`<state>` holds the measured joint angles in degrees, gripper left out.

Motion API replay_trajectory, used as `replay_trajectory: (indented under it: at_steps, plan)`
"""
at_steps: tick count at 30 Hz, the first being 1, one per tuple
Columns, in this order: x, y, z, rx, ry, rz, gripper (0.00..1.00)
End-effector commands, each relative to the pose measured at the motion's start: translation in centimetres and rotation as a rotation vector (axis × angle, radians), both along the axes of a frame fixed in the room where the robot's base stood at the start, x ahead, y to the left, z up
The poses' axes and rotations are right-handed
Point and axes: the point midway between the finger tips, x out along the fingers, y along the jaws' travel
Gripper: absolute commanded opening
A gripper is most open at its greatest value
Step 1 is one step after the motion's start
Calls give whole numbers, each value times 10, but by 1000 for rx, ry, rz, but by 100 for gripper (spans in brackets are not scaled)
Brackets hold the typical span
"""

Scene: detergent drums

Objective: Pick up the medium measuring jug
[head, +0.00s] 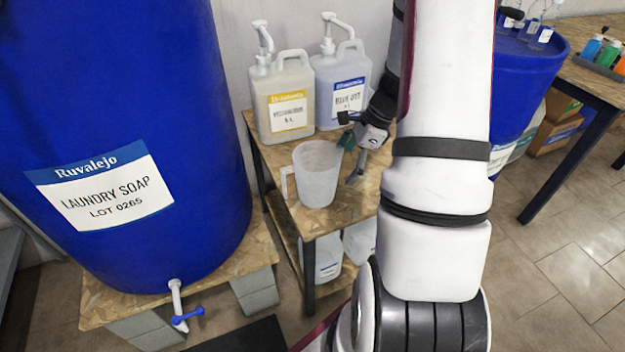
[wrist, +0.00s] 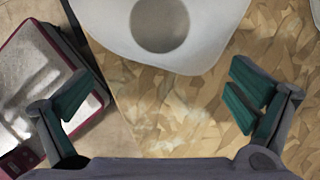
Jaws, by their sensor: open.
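One measuring jug (head: 317,175), whitish and translucent with a handle on its left, stands upright on the small wooden table (head: 272,157). No other jug shows for comparing its size. My gripper (head: 352,160) is just right of the jug in the head view, with its fingers pointing down; part of it is hidden by my arm. In the wrist view my gripper (wrist: 165,100) has its green-padded fingers wide apart with nothing between them. A pale rounded body with a dark round spot, likely the jug (wrist: 200,50), lies beyond the fingertips at the top.
Two pump canisters, one yellow-labelled (head: 283,97) and one blue-labelled (head: 341,88), stand behind the jug. A large blue drum (head: 120,200) with a tap stands at left. Another blue drum (head: 520,75) is at right. More containers (head: 327,257) sit on the lower shelf.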

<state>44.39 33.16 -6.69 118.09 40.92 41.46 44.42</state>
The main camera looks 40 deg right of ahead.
Motion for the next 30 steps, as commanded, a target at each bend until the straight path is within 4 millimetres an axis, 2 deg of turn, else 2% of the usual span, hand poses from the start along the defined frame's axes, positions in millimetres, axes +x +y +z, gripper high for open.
replay_trajectory:
  at_steps: [4,14,22,25,30]
  plan:
    - [14,18,0,0,0,4,100]
    - [27,34,0,0,0,4,100]
    - [52,66,0,-1,-1,5,100]
    - [53,67,-11,1,1,2,100]
    - [53,67,-11,-1,0,1,100]
